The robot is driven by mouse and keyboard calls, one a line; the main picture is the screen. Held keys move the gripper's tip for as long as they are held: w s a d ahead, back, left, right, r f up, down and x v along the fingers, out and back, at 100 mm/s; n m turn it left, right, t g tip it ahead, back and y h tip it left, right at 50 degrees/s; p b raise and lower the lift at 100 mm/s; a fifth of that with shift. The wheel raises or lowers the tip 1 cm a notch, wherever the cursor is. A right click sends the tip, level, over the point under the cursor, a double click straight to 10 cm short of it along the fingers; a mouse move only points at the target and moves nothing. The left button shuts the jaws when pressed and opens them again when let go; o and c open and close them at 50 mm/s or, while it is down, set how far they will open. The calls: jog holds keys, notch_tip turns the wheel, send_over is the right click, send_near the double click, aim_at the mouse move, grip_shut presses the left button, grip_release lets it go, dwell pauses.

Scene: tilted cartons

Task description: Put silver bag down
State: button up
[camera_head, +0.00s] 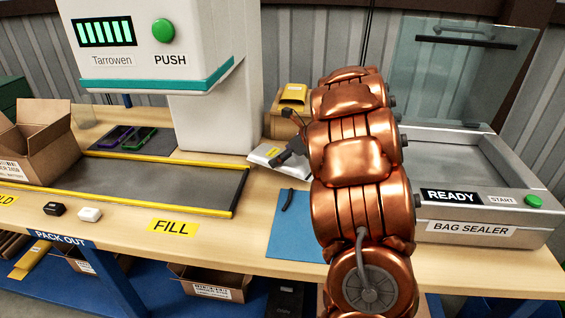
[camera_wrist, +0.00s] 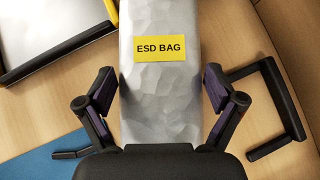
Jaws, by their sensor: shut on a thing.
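The silver bag (camera_head: 270,160), with a yellow "ESD BAG" label, is at the far side of the wooden bench, right of the grey fill plate. In the wrist view the silver bag (camera_wrist: 165,105) runs up the middle between my fingers. My gripper (camera_wrist: 160,76) is shut on it, with a purple-padded finger at each side edge. In the head view my gripper (camera_head: 292,150) is at the bag's right end, and my copper arm hides what lies behind it. I cannot tell whether the bag touches the bench.
A blue mat (camera_head: 288,240) with a small black piece lies nearer. The yellow-edged fill plate (camera_head: 170,185) is left. A carton (camera_head: 280,124) with a yellow item stands just behind the bag. The bag sealer (camera_head: 470,212) is right. An open carton (camera_head: 38,140) stands at far left.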

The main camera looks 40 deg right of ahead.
jog(key=shift+f, duration=1.3)
jog(key=o, duration=0.9)
jog(key=shift+f, duration=0.1)
jog(key=shift+c, duration=0.2)
jog(key=shift+s+d+r, duration=0.1)
jog(key=shift+s+r, duration=0.05)
jog(key=shift+r, duration=0.15)
jog(key=v, duration=1.1)
jog(key=shift+s+r+p, duration=0.2)
jog(key=shift+p, duration=0.2)
